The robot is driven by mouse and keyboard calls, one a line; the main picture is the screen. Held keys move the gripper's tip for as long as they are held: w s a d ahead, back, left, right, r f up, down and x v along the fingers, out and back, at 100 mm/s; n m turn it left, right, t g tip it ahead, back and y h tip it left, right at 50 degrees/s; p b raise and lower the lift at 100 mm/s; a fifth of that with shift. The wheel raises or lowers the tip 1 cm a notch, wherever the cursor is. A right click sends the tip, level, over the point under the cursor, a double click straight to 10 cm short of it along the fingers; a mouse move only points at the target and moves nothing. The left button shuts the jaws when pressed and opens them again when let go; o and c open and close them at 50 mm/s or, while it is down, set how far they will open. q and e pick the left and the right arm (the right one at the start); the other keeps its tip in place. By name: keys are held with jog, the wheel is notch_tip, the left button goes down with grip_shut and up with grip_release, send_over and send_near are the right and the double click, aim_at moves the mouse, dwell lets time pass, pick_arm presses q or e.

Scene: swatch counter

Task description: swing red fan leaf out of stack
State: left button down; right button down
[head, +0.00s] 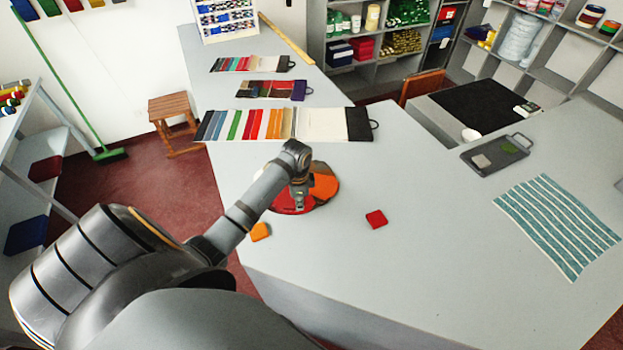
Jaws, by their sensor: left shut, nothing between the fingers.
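A fan of round-ended leaves lies on the grey counter (370,240) under my left gripper. Its red leaf (282,209) shows at the lower left of the stack, and an orange-brown leaf (326,185) shows at the right. My left gripper (299,203) points down over the fan with its fingers shut and empty. It covers the middle of the stack, and I cannot tell whether the fingertips touch the red leaf. My right gripper is not in view.
An orange square (260,231) and a red square (376,219) lie near the fan. Swatch books (325,124) lie behind it. A grey tray (482,159) and a striped teal cloth (560,225) lie at right. The counter between is clear.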

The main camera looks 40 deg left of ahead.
pick_arm(q)
jog(key=shift+w+d+r, duration=0.25)
jog(key=shift+d+r, duration=0.05)
jog(key=shift+r, duration=0.35)
notch_tip(320, 180, up, 7)
jog(key=shift+f, duration=0.15)
